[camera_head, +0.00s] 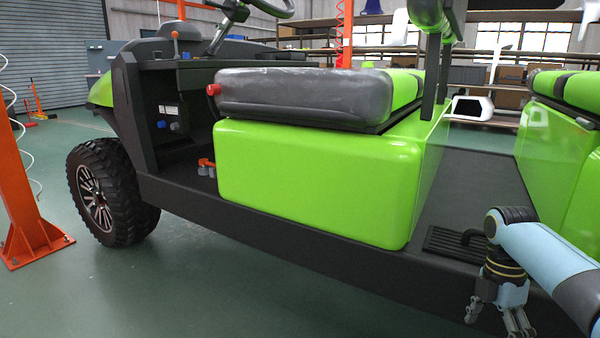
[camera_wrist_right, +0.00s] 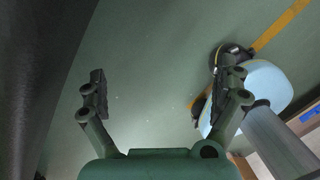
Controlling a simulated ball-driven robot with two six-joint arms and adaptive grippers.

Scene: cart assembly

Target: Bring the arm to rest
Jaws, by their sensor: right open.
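My right arm comes in from the right edge in the head view. Its gripper (camera_head: 497,318) hangs downward beside the dark side sill of the green cart (camera_head: 315,180), low at the right. In the right wrist view the two fingers of this gripper (camera_wrist_right: 164,95) stand wide apart with nothing between them. Only green floor shows behind the gap. My left gripper is in neither view.
The cart's dark footwell floor (camera_head: 465,190) and front wheel (camera_head: 108,195) show. An orange post (camera_head: 18,190) stands at far left. A red knob (camera_head: 213,90) sits at the seat's end. Green floor (camera_head: 190,285) in front is clear. Shelves stand behind.

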